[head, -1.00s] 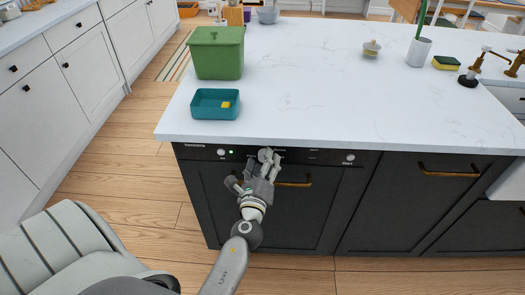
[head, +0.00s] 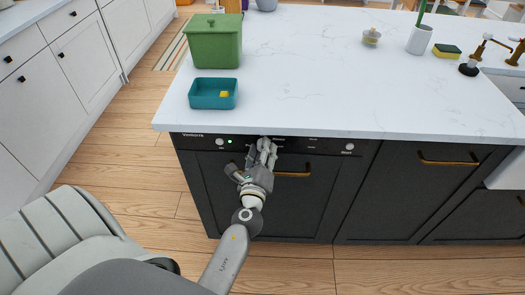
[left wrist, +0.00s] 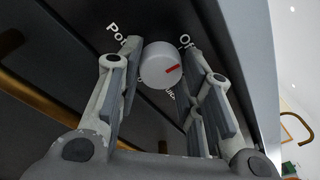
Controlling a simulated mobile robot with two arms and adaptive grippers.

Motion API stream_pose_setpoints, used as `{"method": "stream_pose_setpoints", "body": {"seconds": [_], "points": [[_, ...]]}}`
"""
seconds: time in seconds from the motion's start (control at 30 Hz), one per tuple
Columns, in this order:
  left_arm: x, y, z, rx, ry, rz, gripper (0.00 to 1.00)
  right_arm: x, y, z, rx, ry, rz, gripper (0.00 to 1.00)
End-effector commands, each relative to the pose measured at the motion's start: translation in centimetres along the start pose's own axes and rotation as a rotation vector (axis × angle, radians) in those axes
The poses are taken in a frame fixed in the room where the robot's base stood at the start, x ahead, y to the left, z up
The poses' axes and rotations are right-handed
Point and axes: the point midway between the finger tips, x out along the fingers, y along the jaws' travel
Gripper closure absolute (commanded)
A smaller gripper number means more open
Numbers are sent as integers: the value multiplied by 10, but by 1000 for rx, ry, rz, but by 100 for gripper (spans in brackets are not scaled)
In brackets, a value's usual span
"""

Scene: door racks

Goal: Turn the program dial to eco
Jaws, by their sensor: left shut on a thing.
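The program dial (left wrist: 160,66) is a round white knob with a red mark on its face, seen in the left wrist view. Partly covered labels around it show "Po", "Of" and "uic"; the red mark points right and slightly up, below the "Of" label. An eco label cannot be made out. My left gripper (left wrist: 160,58) has its fingers on both sides of the dial and is shut on it. In the head view my left gripper (head: 263,146) reaches the black control panel (head: 205,142) under the counter edge and hides the dial. My right gripper is not in view.
The dark appliance door has a brass handle (head: 293,174) just right of the gripper. The white countertop (head: 330,90) overhangs the panel. A teal tray (head: 200,103) and green bin (head: 213,45) stand on it. A start button (head: 349,147) sits further right on the panel.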

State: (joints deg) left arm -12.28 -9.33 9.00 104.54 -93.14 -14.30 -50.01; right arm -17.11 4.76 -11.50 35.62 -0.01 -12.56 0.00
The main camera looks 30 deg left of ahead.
Motion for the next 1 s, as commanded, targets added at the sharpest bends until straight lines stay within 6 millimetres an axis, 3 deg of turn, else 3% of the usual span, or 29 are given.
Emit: {"method": "stream_pose_setpoints", "body": {"seconds": [0.37,1.0], "points": [[0,-3,5,205,15,15,90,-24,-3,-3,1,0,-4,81],[1,-6,7,806,59,63,90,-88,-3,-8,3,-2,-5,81]]}}
